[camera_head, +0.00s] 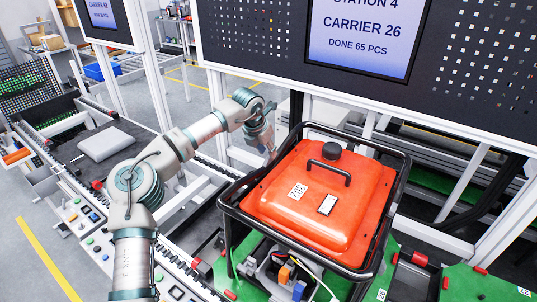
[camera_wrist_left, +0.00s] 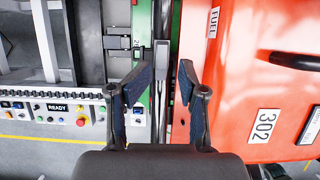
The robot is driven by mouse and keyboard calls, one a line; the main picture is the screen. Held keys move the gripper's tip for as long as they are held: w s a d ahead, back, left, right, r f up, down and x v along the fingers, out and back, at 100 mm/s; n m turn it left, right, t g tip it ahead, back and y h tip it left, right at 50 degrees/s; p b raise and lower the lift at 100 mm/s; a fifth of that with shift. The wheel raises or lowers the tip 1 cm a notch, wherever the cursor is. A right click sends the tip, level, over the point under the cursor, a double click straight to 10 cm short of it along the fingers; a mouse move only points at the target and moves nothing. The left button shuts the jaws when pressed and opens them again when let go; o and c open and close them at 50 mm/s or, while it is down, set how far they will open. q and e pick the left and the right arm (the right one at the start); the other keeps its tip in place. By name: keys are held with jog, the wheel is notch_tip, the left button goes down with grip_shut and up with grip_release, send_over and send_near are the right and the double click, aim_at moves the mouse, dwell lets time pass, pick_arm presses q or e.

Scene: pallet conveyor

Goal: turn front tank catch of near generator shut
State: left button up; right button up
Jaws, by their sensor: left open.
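My left gripper (camera_head: 272,148) is at the tank's far left edge, beside the frame. In the left wrist view the open, empty fingers (camera_wrist_left: 161,75) point along the tank's side (camera_wrist_left: 230,70). A grey upright bar (camera_wrist_left: 161,95) shows between them, beside the tank edge. I cannot clearly make out the front tank catch or its position. My right gripper is not in view.
A control panel with buttons (camera_head: 85,232) runs along the left conveyor. A grey block (camera_head: 106,143) lies on the conveyor further back. A large station screen (camera_head: 362,35) hangs behind the generator. Wires and an engine part (camera_head: 285,275) show in the generator's open lower side.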

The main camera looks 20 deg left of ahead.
pick_arm(q)
jog(key=shift+p+v, duration=0.35)
jog(key=shift+v, duration=0.75)
jog(key=p+v, duration=0.5)
jog(key=v, duration=0.9)
jog(key=shift+r+p, duration=0.15)
jog(key=shift+p, duration=0.2)
jog(key=v, duration=1.1)
jog(key=shift+s+r, duration=0.2)
jog(key=shift+r, duration=0.1)
jog(key=shift+a, duration=0.1)
